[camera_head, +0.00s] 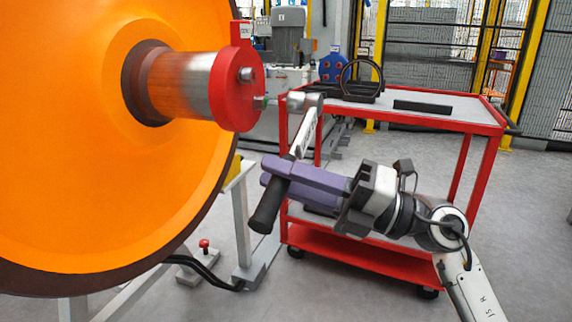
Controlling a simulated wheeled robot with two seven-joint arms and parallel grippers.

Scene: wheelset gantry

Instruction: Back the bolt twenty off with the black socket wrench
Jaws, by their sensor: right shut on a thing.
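The black socket wrench (268,204) has a black grip and a silver shaft and head. It is tilted, its head up at the red end cap (235,100) of the wheelset axle. My right gripper (277,177), with purple fingers, is shut on the wrench between grip and shaft. The wrench's socket (291,102) points left at a bolt (260,102) with a greenish tint low on the cap. Whether they touch is too small to tell. Another bolt (246,74) sits higher on the cap. No readable number shows which is bolt twenty. My left gripper is out of view.
The large orange wheel (60,150) fills the left. A red trolley (455,122) stands behind my right arm, with a black ring stand (361,82) and a dark bar (422,107) on top. A grey frame (240,215) stands below the axle. The floor at right is clear.

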